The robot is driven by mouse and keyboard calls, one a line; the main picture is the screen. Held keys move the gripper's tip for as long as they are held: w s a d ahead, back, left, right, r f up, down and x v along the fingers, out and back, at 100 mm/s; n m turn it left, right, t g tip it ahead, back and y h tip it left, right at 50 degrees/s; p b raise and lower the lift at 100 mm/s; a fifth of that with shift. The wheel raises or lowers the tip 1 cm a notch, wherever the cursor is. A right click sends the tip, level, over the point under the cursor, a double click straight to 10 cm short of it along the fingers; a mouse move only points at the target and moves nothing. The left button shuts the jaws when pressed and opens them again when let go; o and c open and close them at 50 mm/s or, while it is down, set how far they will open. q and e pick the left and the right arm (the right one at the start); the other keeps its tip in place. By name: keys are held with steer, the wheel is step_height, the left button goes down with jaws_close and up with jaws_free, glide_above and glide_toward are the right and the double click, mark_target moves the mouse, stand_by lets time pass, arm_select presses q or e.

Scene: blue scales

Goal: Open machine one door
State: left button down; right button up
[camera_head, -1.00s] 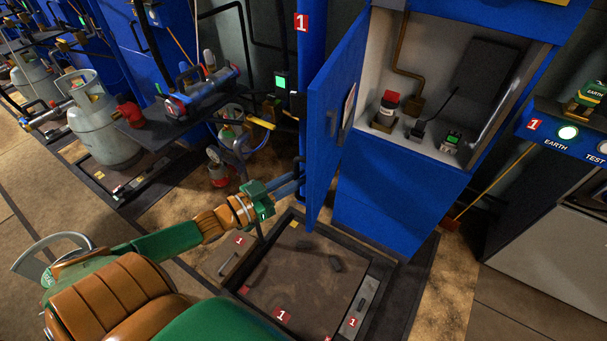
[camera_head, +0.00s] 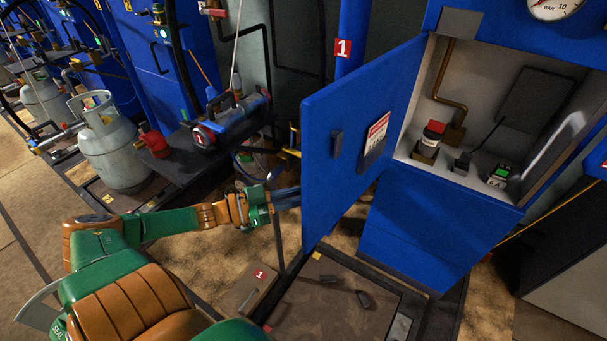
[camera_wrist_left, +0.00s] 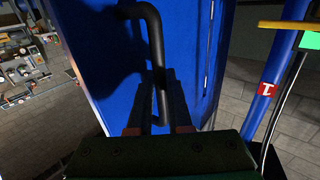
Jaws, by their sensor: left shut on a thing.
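The blue door (camera_head: 345,115) of the blue cabinet (camera_head: 430,215) stands open, swung out to the left. Its inner face, with a dark latch piece and a red-and-white label, shows in the head view. A red "1" sign (camera_head: 343,47) is on the blue post beside it. My left gripper (camera_head: 288,197) is at the door's outer side, its fingertips partly hidden by the door. In the left wrist view, my gripper (camera_wrist_left: 158,85) is shut on the door's black bar handle (camera_wrist_left: 150,28). My right gripper is not in view.
A red-topped switch (camera_head: 430,140) and a small green-screen device (camera_head: 500,174) sit inside the cabinet. A dark low platform (camera_head: 335,300) lies below the door. A gas cylinder (camera_head: 108,140) and a shelf with a blue tool (camera_head: 230,118) stand at left.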

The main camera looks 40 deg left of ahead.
arm_select(q)
steer(key=shift+a, duration=0.15)
stand_by(0.3)
steer(key=c, duration=0.8)
jaws_free()
steer(key=shift+w, duration=0.15)
steer(key=shift+c, duration=0.2)
steer(key=p+v, duration=0.1)
steer(key=v, duration=0.6)
steer(key=shift+p, duration=0.4)
